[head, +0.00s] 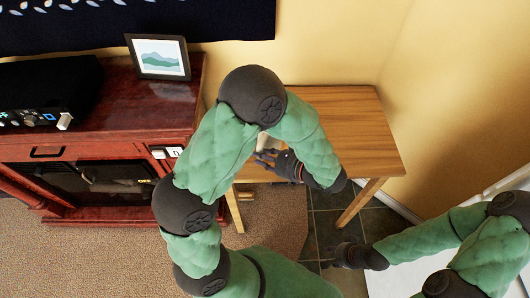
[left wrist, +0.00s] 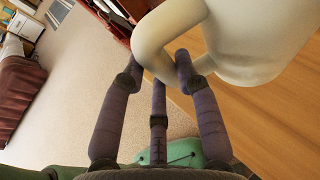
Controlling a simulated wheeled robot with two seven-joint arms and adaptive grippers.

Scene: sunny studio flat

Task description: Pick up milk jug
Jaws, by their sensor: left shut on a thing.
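The milk jug (left wrist: 262,38) is cream-white and fills the upper right of the left wrist view, with its looped handle (left wrist: 150,38) toward my fingers. In the head view only a small pale part of the jug (head: 268,143) shows; my left arm hides the rest. My left gripper (head: 264,158) is over the wooden table, and in the left wrist view its dark fingers (left wrist: 157,67) are closed around the lower part of the handle. I cannot tell whether the jug's base touches the table. My right gripper (head: 333,260) is low at the right, away from the jug.
The wooden table (head: 350,125) is bare to the right of my left arm. A dark red cabinet (head: 120,105) with a picture frame (head: 160,57) and a black device (head: 45,90) stands at the left. Yellow walls (head: 335,45) close off the back and right.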

